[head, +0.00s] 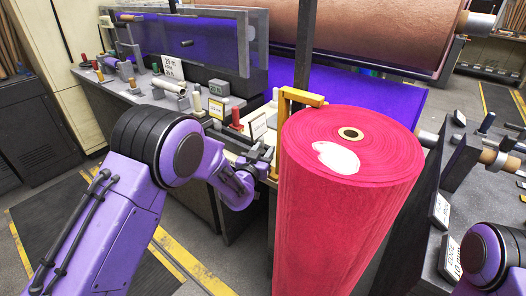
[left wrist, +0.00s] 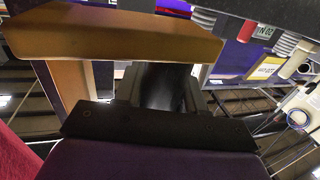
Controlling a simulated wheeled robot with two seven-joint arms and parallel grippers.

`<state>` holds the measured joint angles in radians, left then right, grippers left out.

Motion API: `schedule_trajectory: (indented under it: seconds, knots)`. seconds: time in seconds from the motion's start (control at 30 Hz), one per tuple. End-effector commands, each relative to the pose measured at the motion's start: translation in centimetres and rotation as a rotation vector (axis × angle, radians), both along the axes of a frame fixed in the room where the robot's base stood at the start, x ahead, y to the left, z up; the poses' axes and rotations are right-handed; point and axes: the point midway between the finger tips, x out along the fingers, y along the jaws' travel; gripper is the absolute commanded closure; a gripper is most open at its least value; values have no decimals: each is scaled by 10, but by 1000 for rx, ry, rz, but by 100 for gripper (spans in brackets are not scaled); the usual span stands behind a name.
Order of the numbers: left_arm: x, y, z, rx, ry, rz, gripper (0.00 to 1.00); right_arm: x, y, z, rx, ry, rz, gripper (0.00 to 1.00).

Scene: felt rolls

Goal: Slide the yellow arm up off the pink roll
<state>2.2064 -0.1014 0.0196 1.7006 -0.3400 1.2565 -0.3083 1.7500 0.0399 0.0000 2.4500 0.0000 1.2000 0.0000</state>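The yellow arm (head: 301,97) sits at the back left rim of the upright pink roll (head: 345,215), with its upright part running down the roll's left side. In the left wrist view, the yellow arm (left wrist: 110,38) fills the upper left, and the pink roll (left wrist: 18,155) shows at the lower left edge. My left gripper (head: 262,160) is low beside the arm's upright part, close to the roll. Whether it touches the arm, and whether its fingers are apart, is unclear. My right gripper is out of view; only part of my right arm shows at the lower right.
A dark post (head: 304,45) rises behind the roll. A grey bench (head: 130,93) with several spools and small signs stands at the left. Dark racks with label plates (head: 440,210) stand close on the right. A large brown roll (head: 400,35) lies across the back.

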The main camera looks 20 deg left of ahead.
Motion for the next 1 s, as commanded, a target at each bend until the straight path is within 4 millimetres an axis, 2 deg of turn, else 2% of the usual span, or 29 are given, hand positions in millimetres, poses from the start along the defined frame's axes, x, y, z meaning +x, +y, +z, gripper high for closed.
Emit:
schedule_trajectory:
  seconds: [0.03,0.07,0.23,0.37,0.47,0.8,1.0]
  knots:
    - [0,0,0,0,0,0,95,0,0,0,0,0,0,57]
    - [0,0,0,0,0,0,100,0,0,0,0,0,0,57]
    - [0,0,3,0,0,0,100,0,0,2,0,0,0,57]
    - [0,0,19,0,-2,0,100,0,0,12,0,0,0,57]
    - [0,0,42,0,-5,1,100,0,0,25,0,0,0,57]
    - [1,0,142,-2,-9,1,100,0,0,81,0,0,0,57]
    - [1,0,187,-3,-9,2,100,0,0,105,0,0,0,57]
